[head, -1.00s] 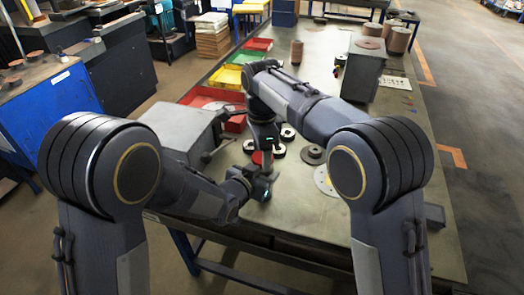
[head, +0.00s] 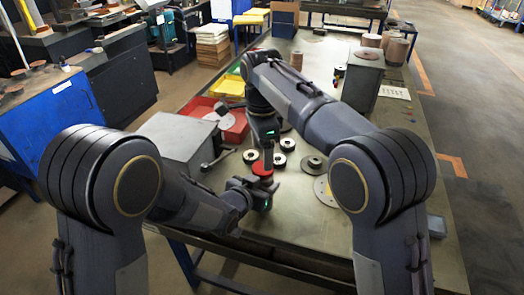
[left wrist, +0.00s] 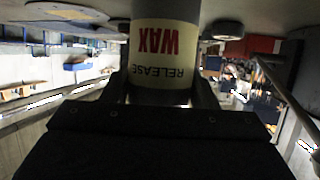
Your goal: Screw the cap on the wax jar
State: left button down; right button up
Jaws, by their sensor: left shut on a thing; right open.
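My left gripper (head: 262,190) is shut on the wax jar (left wrist: 160,55), low over the near part of the workbench. In the left wrist view the jar shows a cream label with "RELEASE WAX" upside down, and a finger on each side. In the head view the jar is mostly hidden by the gripper. The red cap (head: 262,169) shows as a red disc just above the left gripper, at the top of the jar; I cannot tell how tightly it sits. My right gripper (head: 267,152) is open, pointing down right above the cap.
Several flap discs (head: 314,165) lie on the workbench (head: 345,125) behind and right of the grippers. A grey machine box (head: 180,138) with a lever stands left. A red bin (head: 232,125) sits behind it. A grey box (head: 362,80) stands far right.

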jog(key=shift+c, duration=0.4)
jog(key=n, duration=0.5)
jog(key=shift+r, duration=0.15)
jog(key=n, duration=0.5)
jog(key=shift+r, duration=0.2)
jog(key=n, duration=0.5)
jog(key=shift+r+n, duration=0.2)
jog(key=shift+n, duration=0.1)
jog(key=n, duration=0.5)
jog(key=shift+r, duration=0.2)
jog(key=n, duration=0.5)
jog(key=shift+r, duration=0.2)
jog(key=n, duration=0.5)
jog(key=shift+r, duration=0.2)
jog(key=n, duration=0.5)
jog(key=shift+r, duration=0.2)
jog(key=n, duration=0.6)
jog(key=shift+d+r+n, duration=0.1)
jog(key=shift+r+n, duration=0.1)
jog(key=shift+n, duration=0.2)
